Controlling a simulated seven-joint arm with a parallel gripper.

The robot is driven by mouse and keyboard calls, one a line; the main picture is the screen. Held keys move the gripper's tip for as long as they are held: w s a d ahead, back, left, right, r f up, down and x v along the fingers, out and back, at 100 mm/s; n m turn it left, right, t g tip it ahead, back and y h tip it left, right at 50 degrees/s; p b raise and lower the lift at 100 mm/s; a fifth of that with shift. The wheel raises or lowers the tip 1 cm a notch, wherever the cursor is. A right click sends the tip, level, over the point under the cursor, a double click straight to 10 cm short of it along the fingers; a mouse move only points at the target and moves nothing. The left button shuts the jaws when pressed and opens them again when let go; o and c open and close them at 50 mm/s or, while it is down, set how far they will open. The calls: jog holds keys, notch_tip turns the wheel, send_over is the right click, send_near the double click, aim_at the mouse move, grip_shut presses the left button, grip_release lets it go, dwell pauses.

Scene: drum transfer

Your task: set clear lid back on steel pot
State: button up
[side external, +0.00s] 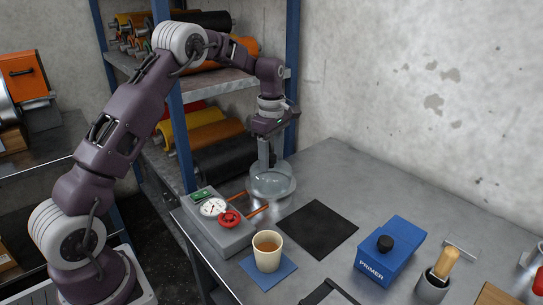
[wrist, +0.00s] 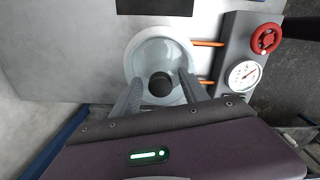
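A clear, dome-like lid (side external: 271,184) with a pale round rim sits at the back left of the metal table. In the wrist view the clear lid (wrist: 146,62) appears from above as a pale ring with a round black knob (wrist: 160,84) at its centre. I cannot make out a separate steel pot; anything under the lid is hard to tell. My gripper (side external: 264,165) points straight down over the lid. In the wrist view my gripper's fingers (wrist: 159,80) stand apart on either side of the knob, with visible gaps, so it is open.
A grey gauge box (side external: 220,232) with a red valve wheel and orange pipes stands close beside the lid. A black mat (side external: 318,229) lies bare nearby. A cup (side external: 267,251) on a blue coaster, a blue PRIMER box (side external: 388,255) and a brush holder (side external: 433,287) stand nearer the front.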

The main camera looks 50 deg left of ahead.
notch_tip(320, 180, up, 13)
jog(key=s+d+r+m+t, duration=0.1)
jog(key=s+d+r+m, duration=0.3)
jog(key=s+r, duration=0.15)
jog(key=s+d+r+m+t, duration=0.2)
jog(key=s+d+r+m, duration=0.3)
jog(key=s, duration=0.5)
jog(key=s+d+f+m+t, duration=0.1)
jog(key=s+d+f+m, duration=0.1)
jog(key=s+m, duration=0.2)
jog(key=s+d+f+m, duration=0.2)
jog(key=s+f+m, duration=0.1)
jog(key=s, duration=0.5)
jog(key=s+d+f+m+t, duration=0.1)
jog(key=s+d+f+m, duration=0.1)
jog(key=s+m, duration=0.3)
jog(key=shift+s+d+f+t, duration=0.25)
jog(key=shift+s+f, duration=0.2)
jog(key=shift+f, duration=0.3)
